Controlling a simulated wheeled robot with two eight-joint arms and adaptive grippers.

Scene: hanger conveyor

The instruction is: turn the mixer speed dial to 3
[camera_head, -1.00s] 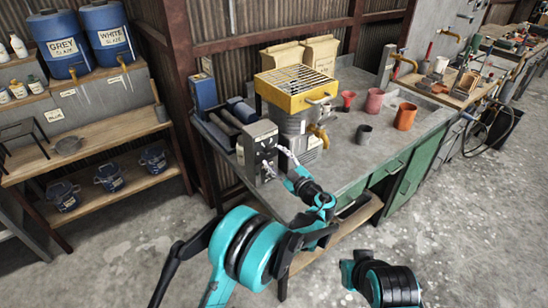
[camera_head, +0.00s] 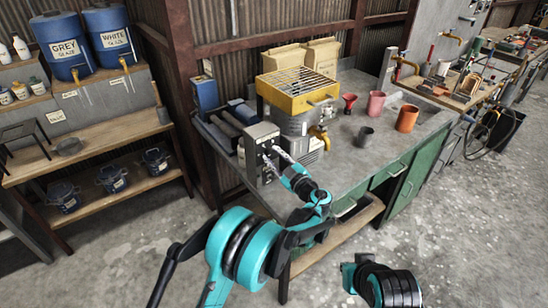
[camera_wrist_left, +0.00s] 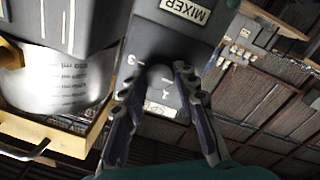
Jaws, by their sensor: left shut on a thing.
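The grey mixer control box (camera_head: 258,138) stands on the near left corner of the bench, and its dark front panel faces me. In the left wrist view the panel carries a MIXER label (camera_wrist_left: 187,10), turned upside down, and dial markings of which a 3 shows at the left. The dark round speed dial (camera_wrist_left: 160,74) sits between the fingers and is partly hidden; its exact setting cannot be told. My left gripper (camera_wrist_left: 158,82) is shut on the dial. It also shows in the head view (camera_head: 276,158) against the panel.
The mixer's metal drum with a yellow grated top (camera_head: 298,88) stands right beside the box. Several cups, including an orange one (camera_head: 407,118), stand further right on the bench (camera_head: 360,155). A shelf with glaze barrels (camera_head: 62,45) is at the left.

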